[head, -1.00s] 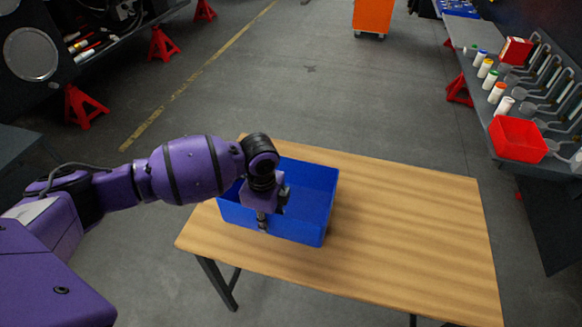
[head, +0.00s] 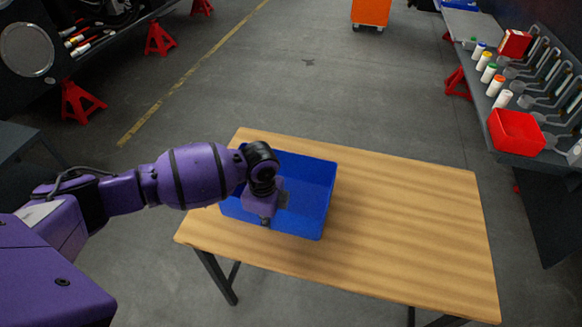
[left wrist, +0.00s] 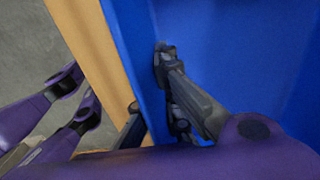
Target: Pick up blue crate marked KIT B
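The blue crate (head: 310,190) stands upright on the left part of the wooden table (head: 400,230). It is open at the top and its inside looks empty; no KIT B mark is readable. My left gripper (head: 268,218) is low at the crate's near wall, toward the left. In the left wrist view, one dark finger (left wrist: 166,68) is inside the crate against or close to the blue wall (left wrist: 135,50). The other finger, partly hidden, is outside it. Whether both press the wall cannot be made out. My right gripper is not in view.
The table is bare to the right of the crate. A bench at the right holds a red bin (head: 516,131), several white bottles and grey tools. An orange cabinet (head: 371,12) and red stands (head: 80,103) are on the floor farther back.

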